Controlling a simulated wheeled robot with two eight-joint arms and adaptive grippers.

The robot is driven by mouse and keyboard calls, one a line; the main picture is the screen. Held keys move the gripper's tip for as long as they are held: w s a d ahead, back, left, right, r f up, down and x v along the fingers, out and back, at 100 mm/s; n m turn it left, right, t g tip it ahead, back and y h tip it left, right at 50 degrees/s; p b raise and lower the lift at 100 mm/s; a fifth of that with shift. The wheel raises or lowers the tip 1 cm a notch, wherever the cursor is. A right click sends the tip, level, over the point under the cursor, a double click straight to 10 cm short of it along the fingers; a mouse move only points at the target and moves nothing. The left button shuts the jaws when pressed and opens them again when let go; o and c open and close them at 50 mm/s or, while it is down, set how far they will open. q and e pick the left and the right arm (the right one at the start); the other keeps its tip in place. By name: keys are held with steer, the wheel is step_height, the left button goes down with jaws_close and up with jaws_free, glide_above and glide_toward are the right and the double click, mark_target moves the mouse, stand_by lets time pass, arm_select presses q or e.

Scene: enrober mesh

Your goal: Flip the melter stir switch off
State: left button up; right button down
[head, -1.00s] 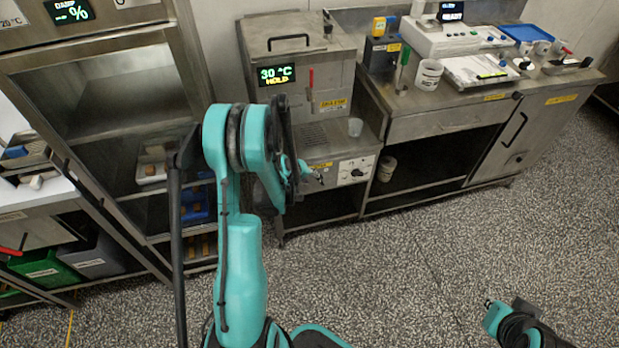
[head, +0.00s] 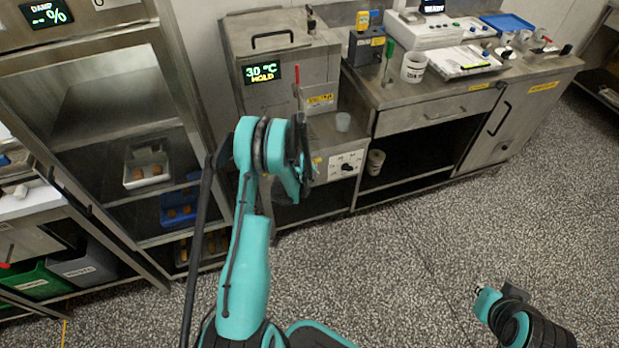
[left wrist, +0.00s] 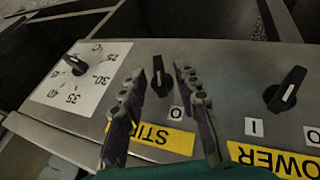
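The melter (head: 285,75) stands behind my left arm in the head view, with a green display reading 30 °C HOLD. Its stir switch (left wrist: 160,76) is a black knob above a yellow STIR label (left wrist: 165,139) in the left wrist view. An O mark shows beside that label; my finger may hide the other mark. My left gripper (left wrist: 153,82) is open, its fingers on either side of the stir switch in the picture; contact is not clear.
The black power switch (left wrist: 287,90) is right of the stir switch, and the temperature dial (left wrist: 75,65) is left. A counter with instruments is at right, a glass-fronted cabinet at left. The floor at right is clear.

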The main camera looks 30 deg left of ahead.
arm_select(q)
jaws_close()
steer(key=shift+s+a+t+h, duration=0.1)
steer(key=shift+t+h, duration=0.4)
steer(key=shift+t, duration=0.2)
jaws_free()
steer(key=v, duration=1.2)
